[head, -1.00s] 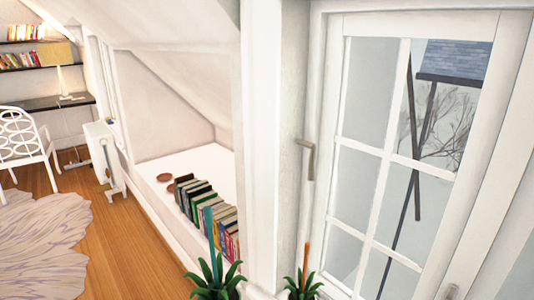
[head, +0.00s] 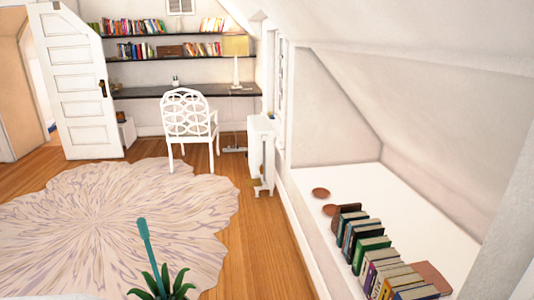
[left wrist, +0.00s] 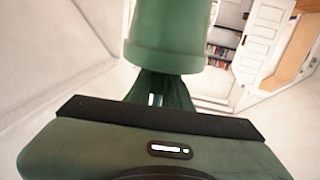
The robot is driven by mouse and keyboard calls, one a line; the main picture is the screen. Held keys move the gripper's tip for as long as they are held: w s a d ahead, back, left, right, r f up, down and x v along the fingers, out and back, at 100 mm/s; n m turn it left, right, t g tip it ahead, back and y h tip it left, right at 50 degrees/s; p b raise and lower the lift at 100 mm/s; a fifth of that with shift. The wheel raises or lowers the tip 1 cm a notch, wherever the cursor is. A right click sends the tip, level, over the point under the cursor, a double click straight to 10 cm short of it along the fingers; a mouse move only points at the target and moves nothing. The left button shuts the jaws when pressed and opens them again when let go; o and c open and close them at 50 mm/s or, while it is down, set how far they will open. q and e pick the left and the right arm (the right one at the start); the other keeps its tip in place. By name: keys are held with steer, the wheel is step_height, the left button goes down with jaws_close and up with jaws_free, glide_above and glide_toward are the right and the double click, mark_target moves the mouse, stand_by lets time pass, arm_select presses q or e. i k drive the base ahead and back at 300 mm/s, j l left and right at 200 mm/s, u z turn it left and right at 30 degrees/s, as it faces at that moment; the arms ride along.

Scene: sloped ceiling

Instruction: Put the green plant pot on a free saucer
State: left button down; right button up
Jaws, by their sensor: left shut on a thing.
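My left gripper (left wrist: 160,100) is shut on the green plant pot (left wrist: 170,40), whose smooth green side and rim fill the top middle of the left wrist view. In the head view, a spiky plant with a teal bloom (head: 148,255) rises from the bottom edge; its pot is below the frame. Two brown round saucers, a farther one (head: 321,193) and a nearer one (head: 329,210), lie on the white ledge, and I see nothing on either. The nearer saucer is close to the row of books. My right gripper is not in view.
A row of books (head: 370,247) stands along the ledge's front side, with brown bookend-like pieces at its ends. The white ledge (head: 400,205) is bare behind them under the sloped ceiling. A white radiator (head: 262,150), chair (head: 188,120) and rug (head: 110,220) are farther off.

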mark_target(332, 212)
steer(key=i+j+z, duration=0.1)
steer(key=i, duration=0.35)
steer(key=i+j+z, duration=0.15)
steer(key=i, duration=0.35)
steer(key=i+j+z, duration=0.1)
steer(key=i, duration=0.35)
steer(key=i+j+z, duration=0.85)
steer(key=i+j, duration=0.15)
steer(key=i, duration=0.1)
